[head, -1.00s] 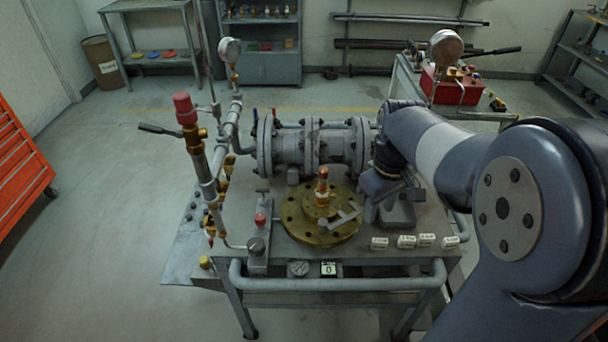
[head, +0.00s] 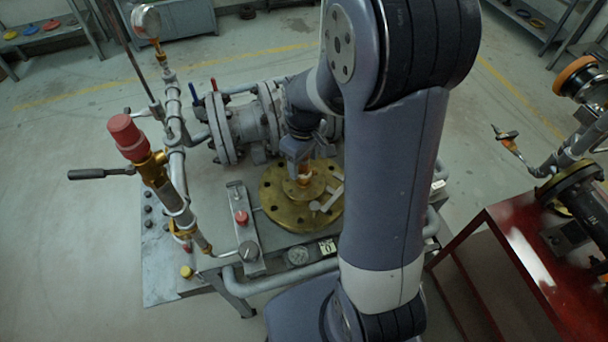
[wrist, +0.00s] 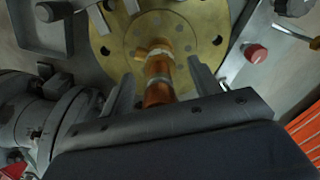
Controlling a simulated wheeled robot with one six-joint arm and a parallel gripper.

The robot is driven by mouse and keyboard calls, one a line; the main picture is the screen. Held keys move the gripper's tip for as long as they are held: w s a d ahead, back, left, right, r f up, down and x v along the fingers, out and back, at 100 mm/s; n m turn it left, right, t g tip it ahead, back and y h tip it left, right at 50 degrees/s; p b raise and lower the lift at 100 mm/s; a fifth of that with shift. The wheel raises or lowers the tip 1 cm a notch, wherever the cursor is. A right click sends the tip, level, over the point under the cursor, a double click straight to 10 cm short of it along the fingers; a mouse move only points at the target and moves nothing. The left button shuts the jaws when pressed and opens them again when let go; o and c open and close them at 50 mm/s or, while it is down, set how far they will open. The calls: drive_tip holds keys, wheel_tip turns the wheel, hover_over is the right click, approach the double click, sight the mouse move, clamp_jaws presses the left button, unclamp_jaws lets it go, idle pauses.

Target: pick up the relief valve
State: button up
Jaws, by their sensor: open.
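The relief valve, a small brass and orange fitting (head: 305,172), stands on a round brass flange (head: 272,200) on the bench. In the head view my gripper (head: 302,160) is over it and hides most of its upper part. In the wrist view the valve (wrist: 158,75) lies between the two fingers of my gripper (wrist: 160,72), with a gap visible at the right finger. The gripper is open and holds nothing. The brass flange (wrist: 110,48) shows beyond the fingertips.
A grey flanged pipe body (head: 235,130) lies behind the flange. A tall red-capped valve (head: 128,135) on piping stands at the left. A block with a red knob (head: 241,218) is left of the flange. A red bench (head: 520,250) stands right.

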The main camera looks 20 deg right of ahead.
drive_tip(key=shift+f, duration=0.3)
drive_tip(key=shift+c, duration=0.2)
clamp_jaws()
drive_tip(key=shift+r, duration=0.1)
idle(0.3)
